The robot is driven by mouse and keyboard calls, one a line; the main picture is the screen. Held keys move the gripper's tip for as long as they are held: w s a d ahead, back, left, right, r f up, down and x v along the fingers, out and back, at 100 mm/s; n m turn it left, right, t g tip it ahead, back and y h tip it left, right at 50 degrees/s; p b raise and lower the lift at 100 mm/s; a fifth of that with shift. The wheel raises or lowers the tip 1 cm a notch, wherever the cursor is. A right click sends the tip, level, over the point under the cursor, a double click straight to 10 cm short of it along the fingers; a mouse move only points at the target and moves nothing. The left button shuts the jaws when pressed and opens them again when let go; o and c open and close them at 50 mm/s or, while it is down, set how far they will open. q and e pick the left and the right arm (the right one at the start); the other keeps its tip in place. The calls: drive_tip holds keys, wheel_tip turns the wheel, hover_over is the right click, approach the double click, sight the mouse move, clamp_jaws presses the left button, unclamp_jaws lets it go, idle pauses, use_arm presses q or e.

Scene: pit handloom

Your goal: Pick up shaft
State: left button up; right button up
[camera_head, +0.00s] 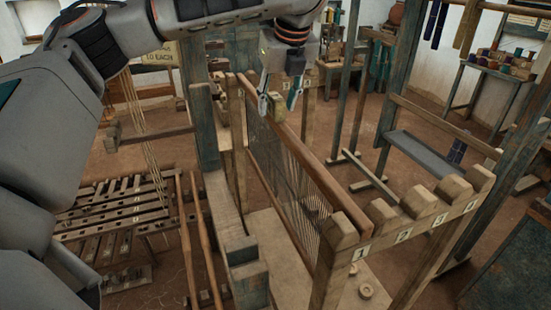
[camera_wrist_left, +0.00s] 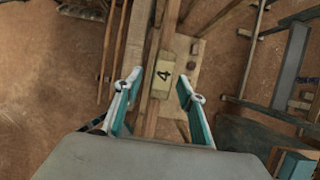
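The shaft (camera_head: 322,178) is a long brown wooden bar with many thin cords hanging below it. It lies across the loom, its near end by the slot marked 1 on the notched rack (camera_head: 415,222). A pale block (camera_head: 276,106) sits on the bar. My left gripper (camera_head: 279,94) is open, fingers pointing down at the block. In the left wrist view the fingers (camera_wrist_left: 160,80) stand apart, one on each side of the block in the picture; I see no contact. My right gripper is out of view.
A teal post (camera_head: 198,110) stands left of the shaft. Slatted wooden parts (camera_head: 110,215) lie low at the left. A grey bench (camera_head: 428,160) and teal loom posts stand at the right. The rack's slots 2 to 4 look empty.

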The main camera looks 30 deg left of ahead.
use_arm(q)
drive_tip(key=x, duration=0.4)
drive_tip(key=shift+w, duration=0.1)
drive_tip(key=shift+r, duration=0.1)
clamp_jaws()
drive_tip(key=shift+r, duration=0.1)
wheel_tip(320, 180, up, 20)
idle(0.6)
drive_tip(key=shift+a, duration=0.1)
